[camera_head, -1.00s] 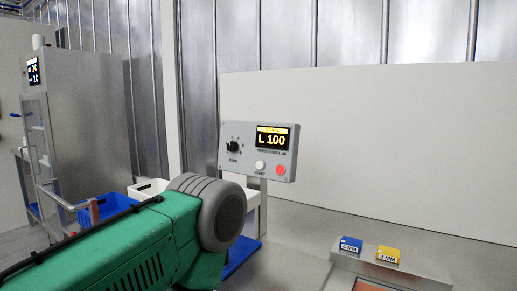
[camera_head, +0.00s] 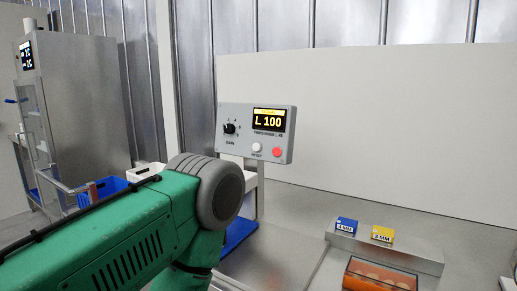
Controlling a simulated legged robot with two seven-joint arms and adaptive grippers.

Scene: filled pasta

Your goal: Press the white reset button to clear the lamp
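The white reset button (camera_head: 257,147) sits on the lower part of a grey control panel (camera_head: 233,146), left of a red button (camera_head: 277,152). The panel's display (camera_head: 269,121) has a yellow bar at its top and reads L 100 in yellow. A black dial (camera_head: 229,128) is at the panel's left. No separate lamp can be made out. My green left arm crosses the lower left, its grey joint just below and left of the panel. Neither gripper is in view, and I cannot see whether anything touches the button.
Blue (camera_head: 346,225) and yellow (camera_head: 382,234) thickness blocks sit on a metal ledge at the lower right, above an orange-lit tray (camera_head: 378,277). Blue (camera_head: 112,186) and white (camera_head: 146,171) bins stand behind my arm. A steel cabinet (camera_head: 78,105) is at the left.

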